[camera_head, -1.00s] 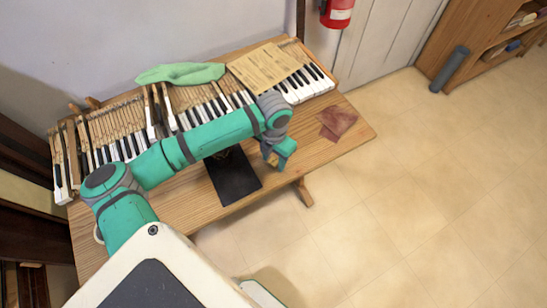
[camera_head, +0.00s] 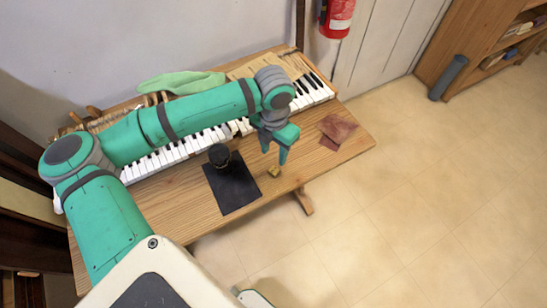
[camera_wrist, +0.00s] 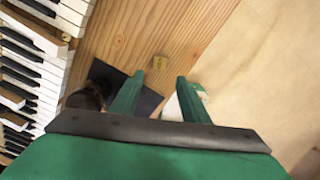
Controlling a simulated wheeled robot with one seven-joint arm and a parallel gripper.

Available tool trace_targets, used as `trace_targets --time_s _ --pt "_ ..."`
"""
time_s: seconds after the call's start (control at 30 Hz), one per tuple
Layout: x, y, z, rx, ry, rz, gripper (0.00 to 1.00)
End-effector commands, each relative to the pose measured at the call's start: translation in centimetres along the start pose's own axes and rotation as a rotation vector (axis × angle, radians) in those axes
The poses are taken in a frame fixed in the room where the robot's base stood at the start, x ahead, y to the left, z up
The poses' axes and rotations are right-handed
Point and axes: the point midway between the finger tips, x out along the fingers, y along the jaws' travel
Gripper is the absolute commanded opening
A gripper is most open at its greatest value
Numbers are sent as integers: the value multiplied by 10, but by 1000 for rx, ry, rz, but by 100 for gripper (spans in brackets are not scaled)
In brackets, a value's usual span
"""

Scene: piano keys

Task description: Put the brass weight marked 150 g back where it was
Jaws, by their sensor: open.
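A dark rounded object (camera_head: 219,155) stands on the mat's back part. Piano keys (camera_head: 170,156) run along the table's back, with a green cloth (camera_head: 182,81) behind. A reddish-brown cloth (camera_head: 337,131) lies at right.

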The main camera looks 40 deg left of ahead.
Motion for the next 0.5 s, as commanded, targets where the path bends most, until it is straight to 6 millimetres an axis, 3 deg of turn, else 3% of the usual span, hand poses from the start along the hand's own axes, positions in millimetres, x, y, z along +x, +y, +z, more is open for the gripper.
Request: trace_targets --time_s 0.2,0.5 --pt "-17 0 0 1 0 0 42" --pt "-20 0 0 0 0 0 42"
